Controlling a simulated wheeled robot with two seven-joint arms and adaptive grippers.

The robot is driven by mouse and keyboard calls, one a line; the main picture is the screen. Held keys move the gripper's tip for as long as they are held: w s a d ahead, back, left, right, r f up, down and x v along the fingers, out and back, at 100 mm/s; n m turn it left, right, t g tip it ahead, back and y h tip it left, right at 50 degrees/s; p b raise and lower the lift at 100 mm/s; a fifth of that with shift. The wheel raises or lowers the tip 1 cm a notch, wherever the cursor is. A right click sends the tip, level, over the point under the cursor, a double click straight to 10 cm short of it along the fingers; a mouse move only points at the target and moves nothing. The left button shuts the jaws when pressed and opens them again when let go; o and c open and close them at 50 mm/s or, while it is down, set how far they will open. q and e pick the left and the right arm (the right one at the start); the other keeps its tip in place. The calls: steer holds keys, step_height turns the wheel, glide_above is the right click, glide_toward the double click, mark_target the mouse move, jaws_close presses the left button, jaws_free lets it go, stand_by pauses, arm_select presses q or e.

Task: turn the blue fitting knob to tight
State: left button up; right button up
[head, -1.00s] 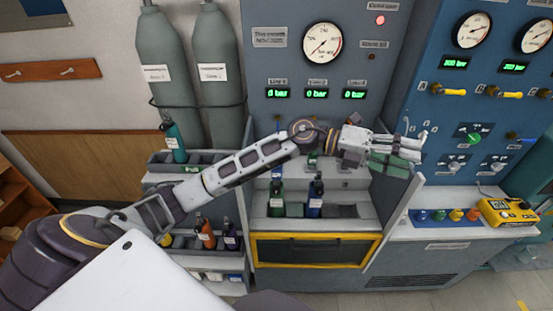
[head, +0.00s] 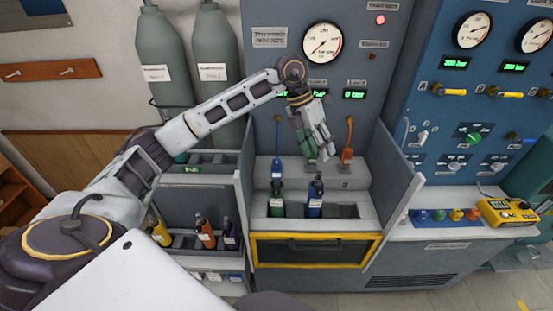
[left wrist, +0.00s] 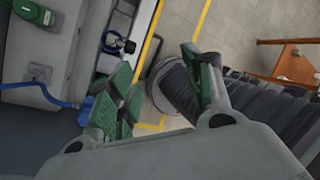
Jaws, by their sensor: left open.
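The blue fitting (head: 277,166) hangs on a blue hose at the left of the bench recess in the head view. A blue hose and blue part (left wrist: 84,112) show at the left of the left wrist view; I cannot tell whether this is the knob. My left gripper (head: 320,154) points down in front of the panel, right of the blue fitting and apart from it. In the left wrist view its green-padded fingers (left wrist: 160,85) are spread with nothing between them. It partly hides the middle of the recess. My right gripper is not in view.
An orange fitting (head: 347,156) on an orange hose is close right of my left gripper. A green bottle (head: 276,198) and a blue bottle (head: 315,196) stand in the rack below. Side walls (head: 400,172) bound the recess. Grey cylinders (head: 160,60) stand at left.

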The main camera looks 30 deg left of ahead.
mark_target(277, 161)
arm_select(q)
steer(key=a+r+n+y, duration=0.1)
steer(key=a+r+y, duration=0.1)
steer(key=a, duration=0.4)
steer(key=a+r+n+y, duration=0.1)
steer(key=a+r+y, duration=0.1)
steer(key=a, duration=0.5)
steer(key=shift+s+a+g+y, duration=0.2)
steer(key=shift+s+g+y, duration=0.1)
steer(key=shift+y, duration=0.1)
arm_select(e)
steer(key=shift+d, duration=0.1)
arm_select(q)
steer(key=shift+f, duration=0.3)
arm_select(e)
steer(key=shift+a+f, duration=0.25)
